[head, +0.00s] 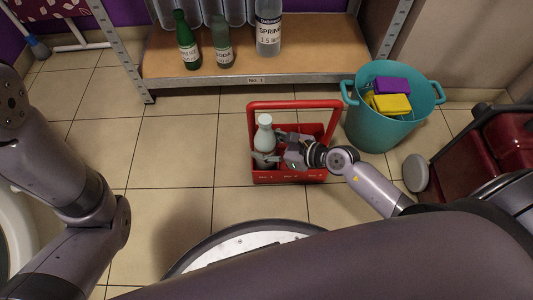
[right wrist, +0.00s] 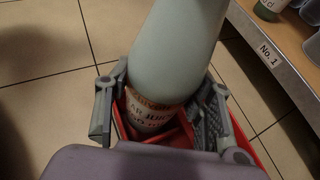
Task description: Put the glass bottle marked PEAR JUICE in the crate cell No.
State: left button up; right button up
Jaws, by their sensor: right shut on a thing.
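A pale glass bottle (head: 264,137) with a white cap stands upright at the left part of the red crate (head: 289,178). In the right wrist view the bottle (right wrist: 175,60) carries a label whose readable part says "AR JUICE". My right gripper (head: 268,157) is shut around the bottle's lower body, low in the crate; it also shows in the right wrist view (right wrist: 160,110). The bottle's base is hidden, so I cannot tell if it touches the crate floor. The crate's front bears small cell labels, too small to read surely. My left arm shows at the left, its gripper out of view.
A wooden shelf (head: 290,62) marked No. 1 stands behind, holding green bottles (head: 187,42), a SODA bottle (head: 223,50) and a clear SPRING bottle (head: 268,30). A teal bucket (head: 378,128) with sponges stands right of the crate. Tiled floor left of the crate is clear.

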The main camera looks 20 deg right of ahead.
notch_tip(320, 180, down, 4)
jog(key=b, duration=0.3)
jog(key=shift+f, duration=0.15)
jog(key=shift+f+b, duration=0.3)
jog(key=shift+f, duration=0.1)
jog(key=shift+f, duration=0.1)
jog(key=o, duration=1.3)
jog(key=shift+s+f, duration=0.1)
jog(key=shift+f, duration=0.1)
jog(key=shift+o, duration=0.2)
jog(key=shift+d, duration=0.1)
